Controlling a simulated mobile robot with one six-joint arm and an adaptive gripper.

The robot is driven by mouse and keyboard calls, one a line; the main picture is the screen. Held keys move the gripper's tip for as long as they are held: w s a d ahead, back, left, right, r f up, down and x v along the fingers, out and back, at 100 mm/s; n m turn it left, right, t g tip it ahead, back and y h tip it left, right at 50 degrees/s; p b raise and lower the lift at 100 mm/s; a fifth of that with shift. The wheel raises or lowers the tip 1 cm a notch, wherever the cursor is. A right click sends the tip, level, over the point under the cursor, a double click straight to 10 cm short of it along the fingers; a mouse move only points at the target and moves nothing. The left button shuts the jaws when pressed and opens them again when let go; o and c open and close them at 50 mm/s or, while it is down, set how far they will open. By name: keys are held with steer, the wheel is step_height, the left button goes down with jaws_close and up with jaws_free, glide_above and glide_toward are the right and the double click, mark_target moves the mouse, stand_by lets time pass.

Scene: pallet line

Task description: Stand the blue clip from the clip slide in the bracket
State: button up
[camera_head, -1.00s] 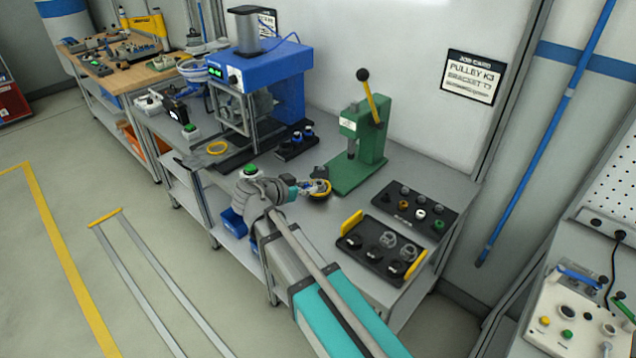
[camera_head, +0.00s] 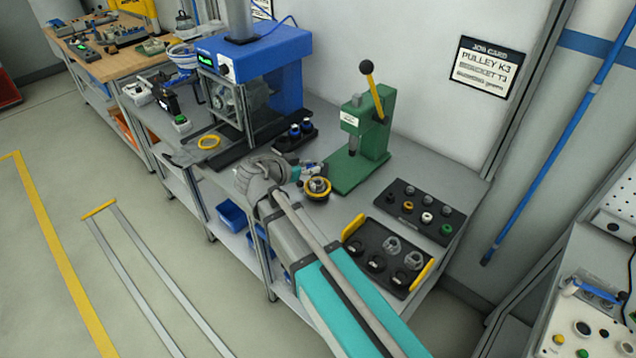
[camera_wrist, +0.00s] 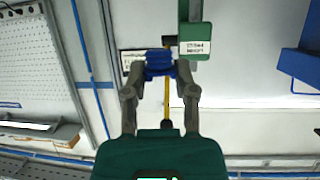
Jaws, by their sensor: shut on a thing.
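My gripper (camera_wrist: 160,78) is shut on a blue clip (camera_wrist: 160,63), which sits crosswise between the fingertips in the wrist view. In the head view my gripper (camera_head: 304,172) is above the bench, left of the green press, and the held clip is small and partly hidden. A round part with a yellow rim (camera_head: 317,192) lies on the bench just below and right of the gripper. A black holder (camera_head: 286,148) with blue pieces stands behind the gripper. I cannot tell for sure which item is the bracket.
The green lever press (camera_head: 373,150) stands close to the right of the gripper. A blue machine (camera_head: 275,65) stands behind left. A black tray with yellow ends (camera_head: 391,240) and a dark parts rack (camera_head: 413,211) lie at right. A job card (camera_head: 487,68) hangs on the wall.

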steer(key=shift+a+f, duration=0.1)
steer(key=shift+a, duration=0.15)
steer(key=shift+w, duration=0.15)
steer(key=shift+w+a+f+b, duration=0.1)
steer(key=shift+w+f+b, duration=0.15)
steer(key=shift+w+b, duration=0.1)
steer(key=b, duration=0.6)
glide_above(317, 183)
step_height(317, 183, down, 6)
steer(key=shift+a, duration=0.1)
steer(key=shift+s, duration=0.1)
step_height(317, 183, down, 6)
steer(key=b, duration=0.6)
steer(key=shift+f, duration=0.1)
steer(key=shift+f+b, duration=1.85)
steer(key=shift+b, duration=0.1)
